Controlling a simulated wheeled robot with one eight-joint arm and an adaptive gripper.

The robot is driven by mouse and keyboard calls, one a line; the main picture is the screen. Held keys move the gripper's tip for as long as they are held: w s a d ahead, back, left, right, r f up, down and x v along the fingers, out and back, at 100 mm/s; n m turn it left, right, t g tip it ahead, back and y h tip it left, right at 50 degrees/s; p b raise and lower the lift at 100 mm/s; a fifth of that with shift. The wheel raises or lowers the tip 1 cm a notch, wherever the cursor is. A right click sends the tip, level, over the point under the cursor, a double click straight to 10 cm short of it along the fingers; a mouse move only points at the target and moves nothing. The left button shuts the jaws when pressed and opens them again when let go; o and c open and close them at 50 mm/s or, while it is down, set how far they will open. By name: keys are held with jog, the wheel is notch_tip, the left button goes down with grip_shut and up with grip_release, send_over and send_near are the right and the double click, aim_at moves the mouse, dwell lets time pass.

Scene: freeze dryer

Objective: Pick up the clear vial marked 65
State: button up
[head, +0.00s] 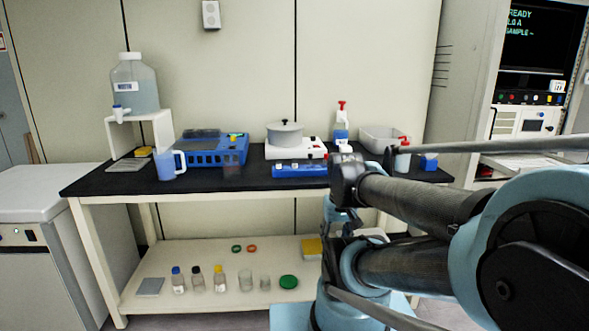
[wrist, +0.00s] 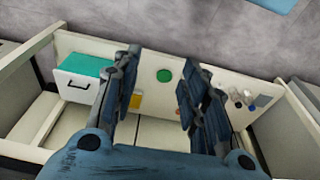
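No clear vial with a readable 65 can be made out in either view. A low blue block (head: 300,171) with small pale marks lies at the front of the black bench top; whether it holds vials is too small to tell. A blue rack-like tray (head: 213,150) stands to its left. My gripper (wrist: 158,88) shows in the wrist view with its two fingers wide apart and nothing between them. It points down towards a pale surface with a green disc (wrist: 164,76). In the head view my arm hides part of the bench's right side.
The black bench (head: 110,180) also bears a large water jug (head: 135,85) on a white stand, a blue pitcher (head: 170,164), a hot plate (head: 297,150) and a grey tub (head: 378,137). The lower shelf (head: 200,303) holds several capped bottles and glass vessels. A white cabinet (head: 38,205) stands left.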

jog(key=shift+o, duration=0.7)
notch_tip(320, 180, up, 26)
jog(key=r+n+y, duration=0.1)
jog(key=n+y, duration=0.3)
jog(key=n, duration=0.9)
send_over(295, 162)
jog(key=s+d, duration=0.1)
jog(key=d, duration=0.6)
jog(key=x, duration=1.1)
jog(key=s+x, duration=0.1)
jog(key=x, duration=0.5)
jog(key=shift+s+a+f, duration=0.1)
jog(key=shift+a+f, duration=0.05)
jog(key=shift+a, duration=0.2)
